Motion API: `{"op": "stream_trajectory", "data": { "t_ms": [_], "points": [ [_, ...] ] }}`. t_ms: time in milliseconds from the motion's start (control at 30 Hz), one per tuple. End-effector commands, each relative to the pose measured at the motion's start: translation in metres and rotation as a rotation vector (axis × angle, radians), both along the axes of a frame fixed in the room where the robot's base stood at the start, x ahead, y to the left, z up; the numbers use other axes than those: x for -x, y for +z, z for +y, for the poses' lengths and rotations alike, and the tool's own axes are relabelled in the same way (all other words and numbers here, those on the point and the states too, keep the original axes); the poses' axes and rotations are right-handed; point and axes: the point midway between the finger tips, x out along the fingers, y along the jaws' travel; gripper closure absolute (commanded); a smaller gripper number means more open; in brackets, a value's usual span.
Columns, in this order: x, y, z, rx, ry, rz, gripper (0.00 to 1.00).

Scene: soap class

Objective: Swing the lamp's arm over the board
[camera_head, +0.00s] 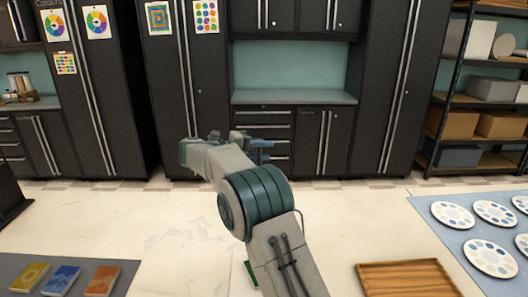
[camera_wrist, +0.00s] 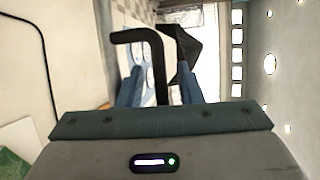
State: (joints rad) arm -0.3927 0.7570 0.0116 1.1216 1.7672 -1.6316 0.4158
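My gripper (camera_head: 264,148) is held out above the floor in the head view, in front of the dark cabinets. In the wrist view two blue fingers (camera_wrist: 161,82) stand apart. A thick black bar, bent like a hook (camera_wrist: 158,62), shows between them and turns left at its far end. It may be the lamp's arm, but I cannot tell, nor whether the fingers touch it. No lamp can be made out in the head view. A ribbed wooden board (camera_head: 408,279) lies at the bottom right of the head view.
A blue mat (camera_head: 432,211) with several round white palettes lies at right. A grey mat (camera_head: 62,262) with coloured packs lies at lower left. A black cable (camera_wrist: 45,62) runs down the left of the wrist view. Shelves (camera_head: 480,90) stand at far right. The pale surface (camera_head: 120,225) at left is clear.

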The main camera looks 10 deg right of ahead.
Motion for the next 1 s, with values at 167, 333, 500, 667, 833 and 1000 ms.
{"op": "stream_trajectory", "data": {
  "t_ms": [167, 333, 500, 667, 833, 1000],
  "points": [
    [0.0, 0.0, -0.002, 0.0, -0.004, 0.002, 0.67],
    [0.002, 0.0, 0.007, 0.0, -0.002, 0.0, 0.67],
    [0.011, 0.004, 0.038, -0.001, 0.001, -0.001, 0.67],
    [0.021, 0.01, 0.076, -0.001, 0.002, 0.0, 0.67],
    [0.031, 0.017, 0.108, -0.002, 0.0, 0.0, 0.67],
    [0.035, 0.022, 0.124, 0.001, -0.001, 0.0, 0.67]
  ]
}}
